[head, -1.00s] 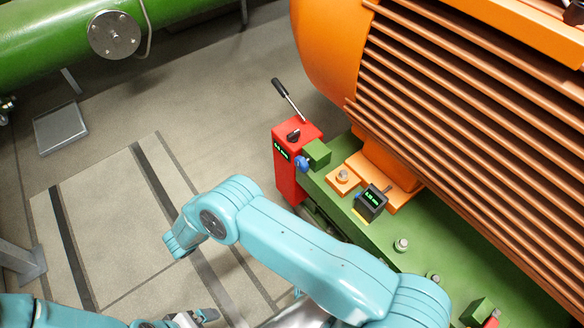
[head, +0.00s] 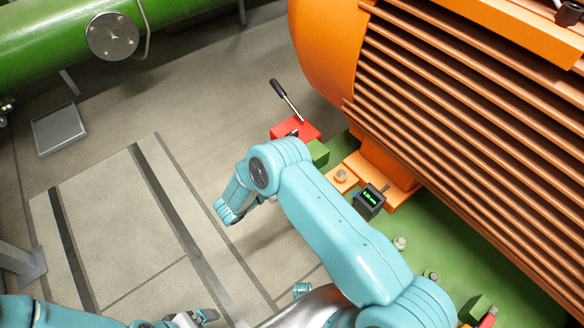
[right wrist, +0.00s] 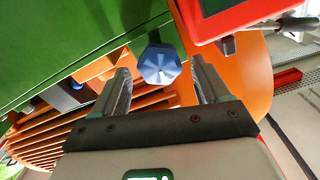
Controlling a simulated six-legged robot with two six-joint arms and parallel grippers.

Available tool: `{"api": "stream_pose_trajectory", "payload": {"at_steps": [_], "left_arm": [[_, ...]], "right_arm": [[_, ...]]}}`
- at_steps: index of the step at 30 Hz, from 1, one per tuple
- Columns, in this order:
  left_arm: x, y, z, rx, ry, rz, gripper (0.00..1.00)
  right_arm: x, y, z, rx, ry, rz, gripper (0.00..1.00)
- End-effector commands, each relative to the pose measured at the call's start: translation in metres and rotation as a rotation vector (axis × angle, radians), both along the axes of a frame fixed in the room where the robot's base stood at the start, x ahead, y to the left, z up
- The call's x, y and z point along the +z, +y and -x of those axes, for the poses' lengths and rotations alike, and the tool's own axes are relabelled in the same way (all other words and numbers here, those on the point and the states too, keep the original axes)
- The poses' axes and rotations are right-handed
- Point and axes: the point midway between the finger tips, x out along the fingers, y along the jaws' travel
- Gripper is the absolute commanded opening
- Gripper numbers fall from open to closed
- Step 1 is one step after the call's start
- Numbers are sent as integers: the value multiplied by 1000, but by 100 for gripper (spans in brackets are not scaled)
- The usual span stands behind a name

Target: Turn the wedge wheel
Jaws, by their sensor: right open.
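The wedge wheel is a blue faceted knob (right wrist: 160,66) in the upper middle of the right wrist view. My right gripper (right wrist: 161,76) is open, with one finger on each side of the wheel. The wheel appears between or just beyond the fingertips; I cannot tell whether they touch it. In the head view my right arm covers the wheel, and the right gripper cannot be made out. My left gripper (head: 194,318) is partly visible at the bottom edge of the head view; its jaws are unclear.
A red block (head: 292,128) with a black-handled lever (head: 286,99) stands near the green base (head: 455,258). A small gauge with a green display (head: 369,200) sits beside the orange motor foot. The ribbed orange motor (head: 460,130) fills the right. Open floor lies left.

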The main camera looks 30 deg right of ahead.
Motion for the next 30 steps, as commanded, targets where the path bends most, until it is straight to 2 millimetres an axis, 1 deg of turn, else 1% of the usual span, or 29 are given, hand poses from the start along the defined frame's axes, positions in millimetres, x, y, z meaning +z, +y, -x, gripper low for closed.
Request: {"api": "stream_pose_trajectory", "payload": {"at_steps": [1, 2, 3, 5, 6, 7, 14, 19, 23, 30], "left_arm": [[0, 0, 0, 0, 0, 0, 96], [0, 0, 0, 0, 0, 0, 96], [0, 0, 0, 0, 0, 0, 96], [0, 0, 0, 0, 0, 0, 96], [0, 0, 0, 0, 0, 0, 96], [0, 0, 0, 0, 0, 0, 96], [-1, 0, 0, 0, 0, 0, 96], [-4, 0, 0, 0, 0, 0, 96], [-8, 0, 0, 0, 0, 0, 96], [-18, 0, 0, 0, 0, 0, 96]], "right_arm": [[0, 0, 0, 0, 0, 0, 75], [0, 0, 0, 0, 0, 0, 68], [0, 0, 0, 0, 0, 0, 55], [0, 0, 0, 0, 0, 0, 36], [0, 0, 0, 0, 0, 0, 23], [0, 0, 0, 0, 0, 0, 19], [0, 0, 1, -1, -11, -1, 19], [-1, 0, 1, -2, -66, -6, 19], [-2, 0, 1, -2, -147, -12, 19], [-3, 0, 2, -2, -357, -29, 19]]}}
